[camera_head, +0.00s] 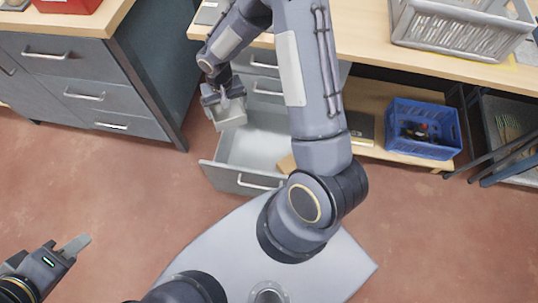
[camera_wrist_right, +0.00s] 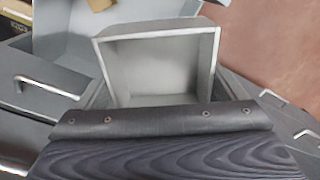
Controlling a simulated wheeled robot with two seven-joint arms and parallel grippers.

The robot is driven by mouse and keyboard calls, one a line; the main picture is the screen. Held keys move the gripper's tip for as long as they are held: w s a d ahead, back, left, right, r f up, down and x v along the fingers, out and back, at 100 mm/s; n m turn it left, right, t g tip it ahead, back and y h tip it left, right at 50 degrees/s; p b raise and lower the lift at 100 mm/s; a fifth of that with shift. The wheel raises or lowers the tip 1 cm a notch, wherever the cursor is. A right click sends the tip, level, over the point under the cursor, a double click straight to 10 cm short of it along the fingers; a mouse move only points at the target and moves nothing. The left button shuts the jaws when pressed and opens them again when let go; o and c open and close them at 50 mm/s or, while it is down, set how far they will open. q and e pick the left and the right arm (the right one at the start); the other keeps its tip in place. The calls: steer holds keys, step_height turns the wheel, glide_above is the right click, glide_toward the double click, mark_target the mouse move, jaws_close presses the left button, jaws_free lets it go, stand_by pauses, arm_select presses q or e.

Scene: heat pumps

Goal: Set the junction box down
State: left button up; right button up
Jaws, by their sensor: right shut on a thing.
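The junction box (camera_head: 231,118) is a small light grey open box. My right gripper (camera_head: 222,97) is shut on it and holds it up near the left side of an open drawer (camera_head: 235,183). In the right wrist view the junction box (camera_wrist_right: 160,68) shows its empty inside, tilted toward the camera. The dark gripper body hides its near edge, and the fingertips are hidden there. My left gripper (camera_head: 70,250) is at the lower left over bare floor, away from the box. Its finger gap cannot be made out.
A tan block (camera_head: 287,163) lies in the open drawer. A grey drawer cabinet (camera_head: 70,75) stands at the left. A blue crate (camera_head: 422,130) sits on the lower shelf at right, below a grey basket (camera_head: 465,30) on the bench. Reddish floor is clear at the left.

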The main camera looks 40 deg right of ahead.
steer(key=d+f+m+b, duration=0.3)
steer(key=f+b, duration=0.9)
steer(key=f, duration=0.6)
steer(key=d+f+m+b, duration=0.25)
steer(key=f+b, duration=0.95)
steer(key=f, duration=0.6)
steer(key=b, duration=0.4)
glide_toward(247, 155)
steer(key=shift+m, duration=0.45)
steer(key=s+f, duration=0.2)
steer(key=s+a+f, duration=0.1)
steer(key=s+f, duration=0.1)
steer(key=f, duration=0.1)
steer(key=shift+f, duration=0.2)
steer(key=o, duration=0.7)
steer(key=shift+o, duration=0.2)
